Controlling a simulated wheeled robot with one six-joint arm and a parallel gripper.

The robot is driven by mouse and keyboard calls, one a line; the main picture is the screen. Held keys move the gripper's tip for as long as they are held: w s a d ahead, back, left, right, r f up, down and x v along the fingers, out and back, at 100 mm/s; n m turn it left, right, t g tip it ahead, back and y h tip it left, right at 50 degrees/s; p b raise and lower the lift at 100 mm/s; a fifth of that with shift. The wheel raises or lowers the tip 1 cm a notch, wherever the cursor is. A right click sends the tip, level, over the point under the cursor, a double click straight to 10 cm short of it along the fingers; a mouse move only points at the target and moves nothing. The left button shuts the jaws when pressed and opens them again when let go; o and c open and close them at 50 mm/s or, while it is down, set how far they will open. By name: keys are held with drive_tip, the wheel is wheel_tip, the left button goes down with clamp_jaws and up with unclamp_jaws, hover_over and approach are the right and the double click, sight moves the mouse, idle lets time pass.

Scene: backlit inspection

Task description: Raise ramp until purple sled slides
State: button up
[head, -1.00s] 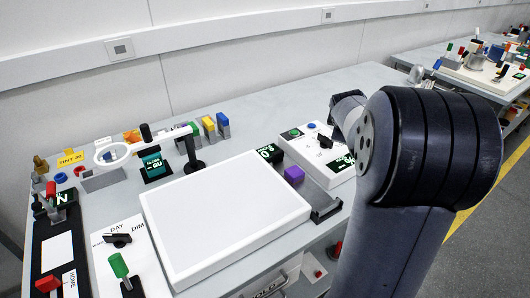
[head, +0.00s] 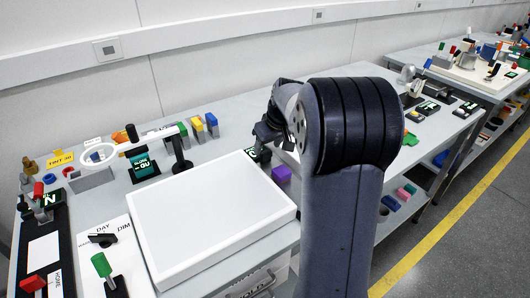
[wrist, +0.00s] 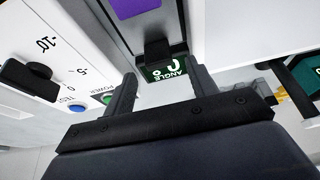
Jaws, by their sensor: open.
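The purple sled (head: 281,174) shows as a small block beside the right edge of the white panel in the head view. In the wrist view part of the sled (wrist: 135,7) shows at the top, on the grey ramp (wrist: 172,25). A black tab (wrist: 157,52) is at the ramp's near end, by a dark angle display (wrist: 165,72) that seems to read 0. My gripper (wrist: 163,76) is open and empty, its fingers on either side of the display in the picture. Much of the ramp is hidden by my arm.
A white control box (wrist: 60,35) with a black knob and blue and green buttons lies left of the ramp in the wrist view. The large white panel (head: 205,210) is close by. A ring magnifier (head: 98,160) and several coloured blocks stand at the back.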

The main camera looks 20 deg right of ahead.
sight(266, 152)
drive_tip(key=shift+x, duration=2.15)
drive_tip(key=shift+c, duration=0.3)
clamp_jaws()
